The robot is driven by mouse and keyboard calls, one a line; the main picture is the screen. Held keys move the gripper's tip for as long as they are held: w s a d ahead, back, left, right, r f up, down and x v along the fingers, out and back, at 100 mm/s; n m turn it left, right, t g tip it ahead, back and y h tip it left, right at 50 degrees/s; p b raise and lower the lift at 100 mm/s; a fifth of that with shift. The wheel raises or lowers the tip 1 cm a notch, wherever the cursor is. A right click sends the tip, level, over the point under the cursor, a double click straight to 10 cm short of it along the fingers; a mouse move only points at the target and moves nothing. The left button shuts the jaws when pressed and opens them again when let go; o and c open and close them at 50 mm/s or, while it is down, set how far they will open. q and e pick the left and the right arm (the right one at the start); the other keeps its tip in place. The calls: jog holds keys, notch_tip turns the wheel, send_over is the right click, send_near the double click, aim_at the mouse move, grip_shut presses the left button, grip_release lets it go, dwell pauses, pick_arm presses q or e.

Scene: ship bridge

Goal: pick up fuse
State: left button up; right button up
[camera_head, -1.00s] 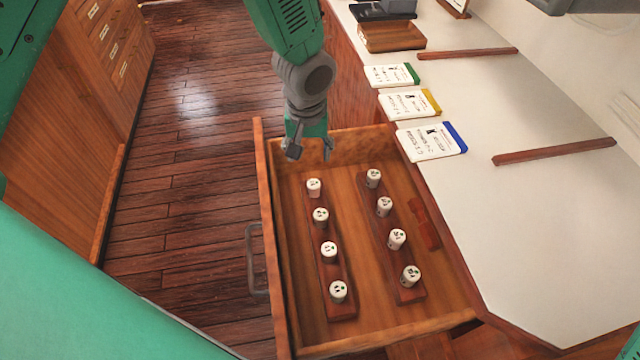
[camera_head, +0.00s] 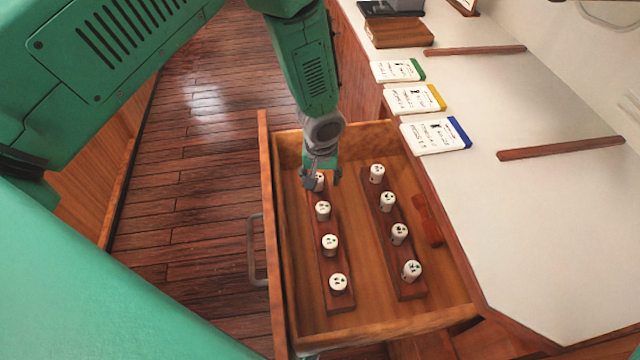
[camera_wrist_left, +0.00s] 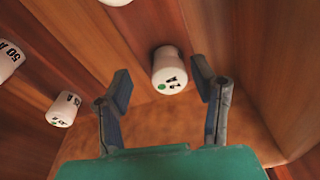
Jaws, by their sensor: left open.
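Several white cylindrical fuses stand in two rows on wooden strips inside the open drawer. The farthest fuse of the left row (camera_head: 319,181) is partly hidden by my left gripper (camera_head: 322,177), which is over it. In the left wrist view, my left gripper (camera_wrist_left: 164,92) is open, and a white fuse with a green dot (camera_wrist_left: 168,72) stands between its two fingers, with gaps on both sides. Other fuses in the left row (camera_head: 323,210) and the right row (camera_head: 376,173) stand clear of the gripper. My right gripper is not in view.
The drawer (camera_head: 268,200) has raised wooden walls around the fuses. A white counter (camera_head: 560,230) lies to the right, with labelled cards (camera_head: 435,136) and wooden strips (camera_head: 560,148) on it. Wooden floor (camera_head: 190,220) shows on the left.

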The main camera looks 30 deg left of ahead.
pick_arm(q)
jog(key=shift+s+a+f, duration=0.1)
jog(key=shift+a, duration=0.2)
jog(key=shift+c, duration=0.3)
jog(key=shift+a+f, duration=0.1)
jog(key=shift+a, duration=0.3)
grip_shut()
